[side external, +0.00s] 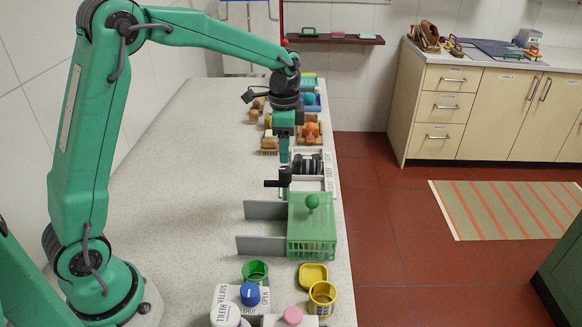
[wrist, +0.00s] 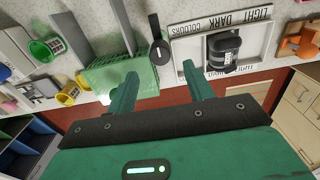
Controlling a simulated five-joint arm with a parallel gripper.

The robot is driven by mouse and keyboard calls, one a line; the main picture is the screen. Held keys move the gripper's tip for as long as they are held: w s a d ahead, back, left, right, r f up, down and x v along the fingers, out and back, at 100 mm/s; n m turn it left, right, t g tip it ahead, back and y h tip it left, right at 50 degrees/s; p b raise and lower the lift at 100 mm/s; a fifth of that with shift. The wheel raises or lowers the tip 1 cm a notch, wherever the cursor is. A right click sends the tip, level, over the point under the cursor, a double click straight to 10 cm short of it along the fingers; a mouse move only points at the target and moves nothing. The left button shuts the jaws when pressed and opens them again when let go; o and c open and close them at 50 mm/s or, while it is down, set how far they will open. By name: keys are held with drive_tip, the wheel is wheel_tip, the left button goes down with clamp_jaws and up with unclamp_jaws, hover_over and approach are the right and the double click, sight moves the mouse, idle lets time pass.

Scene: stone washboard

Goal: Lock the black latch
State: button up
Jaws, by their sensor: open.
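The black latch (side external: 273,183) stands on the stone counter between the green basket and the white tray, its dark bar pointing left in the side view. In the wrist view the latch (wrist: 158,46) is a black bar with a rounded end. My gripper (side external: 284,161) points down just above the latch in the side view. In the wrist view my gripper (wrist: 160,72) has its two green fingers apart, nothing between them, with the latch beyond the gap. I see no clear contact. The part of the latch behind my fingers in the side view is hard to make out.
A green basket (side external: 318,238) with a green knob stands in front, beside grey panels (side external: 263,210). A white tray (wrist: 262,40) with a black object (wrist: 222,48) lies just beyond. Cups and bottles stand nearer; brushes lie farther back. The counter's left side is clear.

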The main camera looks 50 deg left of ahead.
sight(285, 169)
drive_tip(key=shift+f, duration=0.2)
drive_tip(key=shift+f, duration=3.75)
drive_tip(key=c, duration=1)
